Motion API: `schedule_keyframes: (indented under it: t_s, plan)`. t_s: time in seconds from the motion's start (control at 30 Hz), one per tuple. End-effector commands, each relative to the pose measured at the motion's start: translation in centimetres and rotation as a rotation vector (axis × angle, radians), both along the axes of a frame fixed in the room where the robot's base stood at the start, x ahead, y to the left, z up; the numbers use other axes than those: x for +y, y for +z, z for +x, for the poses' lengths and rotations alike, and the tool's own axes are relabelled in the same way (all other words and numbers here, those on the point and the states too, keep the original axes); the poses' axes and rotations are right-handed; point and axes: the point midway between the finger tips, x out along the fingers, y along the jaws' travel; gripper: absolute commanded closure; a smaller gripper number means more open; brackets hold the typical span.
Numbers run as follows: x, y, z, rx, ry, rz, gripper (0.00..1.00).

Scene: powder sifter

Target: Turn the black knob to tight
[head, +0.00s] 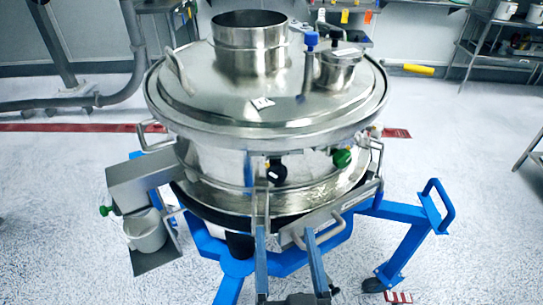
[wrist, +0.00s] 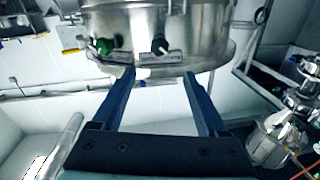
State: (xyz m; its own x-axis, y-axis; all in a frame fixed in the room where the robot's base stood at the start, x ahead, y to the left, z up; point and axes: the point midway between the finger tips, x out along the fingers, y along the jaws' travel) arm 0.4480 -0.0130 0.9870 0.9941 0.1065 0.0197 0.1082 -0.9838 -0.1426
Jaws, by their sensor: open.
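The black knob (head: 277,172) sits on the front of the shiny steel sifter drum (head: 222,165), left of a green knob (head: 342,158). In the wrist view the black knob (wrist: 160,47) is near the top middle, with the green knob (wrist: 104,46) to its left and a small label plate beside it. My gripper (head: 285,229) is open and empty, below and in front of the black knob. In the wrist view my gripper (wrist: 165,74) has its two fingers apart, with the knob beyond the gap between the tips. No contact with the knob is visible.
A blue wheeled frame (head: 405,211) carries the sifter. A blue-capped bolt (head: 311,40) stands on the lid. A shelf (head: 505,42) is at back right.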

Motion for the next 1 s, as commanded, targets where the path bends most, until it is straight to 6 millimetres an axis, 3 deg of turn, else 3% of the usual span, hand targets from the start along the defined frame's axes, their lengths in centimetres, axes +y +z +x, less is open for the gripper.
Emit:
schedule_keyframes:
  t_s: [0.13, 0.27, 0.8, 1.0]
  plan:
    - [-0.1, 0.1, -0.4, 0.020, -0.003, 0.010, 0.24]
    - [0.0, 0.0, 0.5, 0.020, -0.003, 0.011, 0.24]
    - [1.0, 0.2, 9.7, 0.019, -0.002, 0.009, 0.24]
    - [1.2, 0.0, 11.8, 0.020, -0.002, 0.009, 0.24]
